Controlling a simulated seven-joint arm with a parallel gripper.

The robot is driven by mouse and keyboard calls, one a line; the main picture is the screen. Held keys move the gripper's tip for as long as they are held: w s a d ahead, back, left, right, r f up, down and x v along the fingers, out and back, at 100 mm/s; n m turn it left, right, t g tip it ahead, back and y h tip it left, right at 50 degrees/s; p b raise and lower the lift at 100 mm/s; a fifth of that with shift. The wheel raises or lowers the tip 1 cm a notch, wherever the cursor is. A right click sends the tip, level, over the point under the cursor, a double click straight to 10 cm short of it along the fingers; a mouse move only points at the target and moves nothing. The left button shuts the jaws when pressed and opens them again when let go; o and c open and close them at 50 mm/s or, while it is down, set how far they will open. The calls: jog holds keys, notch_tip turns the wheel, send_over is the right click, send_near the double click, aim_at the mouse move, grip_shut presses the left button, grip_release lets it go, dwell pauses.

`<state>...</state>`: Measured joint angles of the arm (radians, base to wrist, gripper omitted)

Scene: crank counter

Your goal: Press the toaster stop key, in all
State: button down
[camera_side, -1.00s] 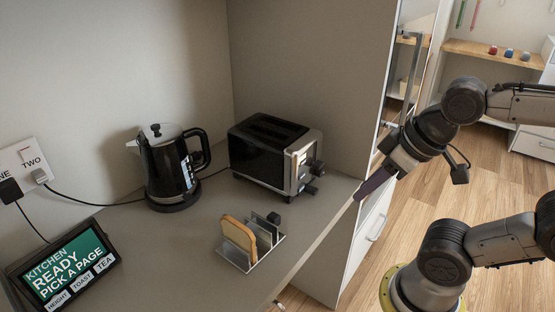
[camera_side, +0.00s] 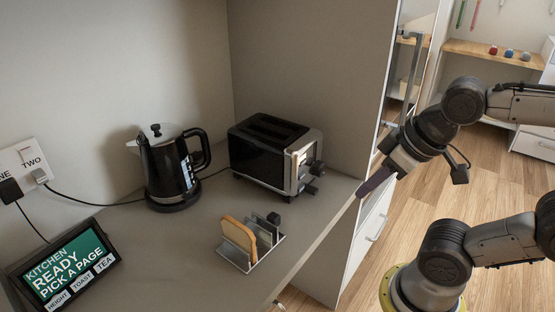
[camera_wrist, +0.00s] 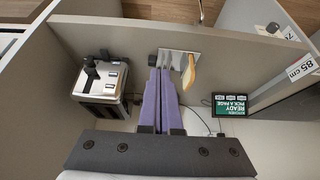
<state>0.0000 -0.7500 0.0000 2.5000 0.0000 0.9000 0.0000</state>
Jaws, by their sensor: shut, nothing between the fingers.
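The black and silver toaster (camera_side: 268,150) stands on the counter near the back right corner. Its silver control end (camera_side: 306,163) with dark levers or knobs faces right, toward my gripper. In the wrist view the toaster (camera_wrist: 102,78) is at the left, with small marked keys on its control end; I cannot tell which is the stop key. My gripper (camera_side: 362,194) is shut and empty, to the right of the toaster and apart from it, by the counter's right end. In the wrist view its purple fingers (camera_wrist: 160,72) lie together, pointing up the picture.
A toast rack (camera_side: 240,260) with bread stands in front of the toaster, and a black kettle (camera_side: 170,170) stands left of it. A tablet (camera_side: 65,265) reads "KITCHEN READY PICK A PAGE". A tall cabinet side (camera_side: 372,100) rises behind my gripper.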

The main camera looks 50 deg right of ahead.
dwell(0.8)
jog(key=w+d+n+t+h, duration=0.1)
jog(key=w+d+n+t, duration=0.2)
jog(key=w+n, duration=0.35)
jog(key=w+d+n+t+h, duration=0.1)
jog(key=w+d+n+t, duration=0.2)
jog(key=w, duration=0.6)
jog(key=n+g, duration=0.1)
jog(key=n, duration=0.2)
send_near(301, 189)
jog(key=s+d+f+m+g, duration=0.1)
jog(key=s+f+m, duration=0.1)
jog(key=s+f, duration=0.3)
jog(key=shift+d+g, duration=0.4)
jog(key=shift+f, duration=0.1)
jog(key=shift+w+a, duration=0.1)
jog(key=shift+w, duration=4.25)
